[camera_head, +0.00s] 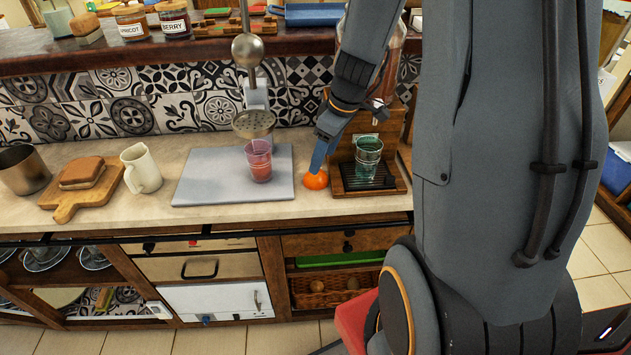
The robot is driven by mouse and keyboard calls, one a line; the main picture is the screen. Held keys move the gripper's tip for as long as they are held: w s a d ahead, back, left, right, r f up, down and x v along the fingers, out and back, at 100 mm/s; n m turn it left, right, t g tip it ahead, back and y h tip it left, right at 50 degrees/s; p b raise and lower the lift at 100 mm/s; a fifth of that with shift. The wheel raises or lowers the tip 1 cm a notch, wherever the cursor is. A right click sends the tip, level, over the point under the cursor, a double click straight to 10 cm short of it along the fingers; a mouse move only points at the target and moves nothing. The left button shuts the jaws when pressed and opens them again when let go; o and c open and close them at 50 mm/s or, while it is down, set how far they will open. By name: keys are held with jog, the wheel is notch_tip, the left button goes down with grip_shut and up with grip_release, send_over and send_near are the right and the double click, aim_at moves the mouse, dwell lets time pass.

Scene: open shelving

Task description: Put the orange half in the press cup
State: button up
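The orange half (317,181) lies on the counter just right of the grey board. My gripper (318,165) reaches down to it from above right, with a blue-grey finger touching or just in front of its top. The arm and finger hide the far side, so I cannot tell whether the gripper is closed on it. The press cup (254,124), a perforated metal bowl, is up and left of the gripper. It sits on the press below a metal ball (247,50). The cup looks empty, though its inside is only partly visible.
A glass with red liquid (258,160) stands under the cup on the grey board (205,178). A teal glass (367,158) stands on a wooden dispenser stand right of the gripper. A cream jug (141,168) and bread on a wooden board (70,207) are left.

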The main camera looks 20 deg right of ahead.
aim_at(317, 176)
jog(key=b+x, duration=0.3)
jog(key=x, duration=0.4)
jog(key=shift+b, duration=0.4)
jog(key=shift+r, duration=0.1)
jog(key=shift+s, duration=0.1)
jog(key=shift+c, duration=0.2)
jog(key=c, duration=0.8)
jog(key=shift+a+r, duration=0.1)
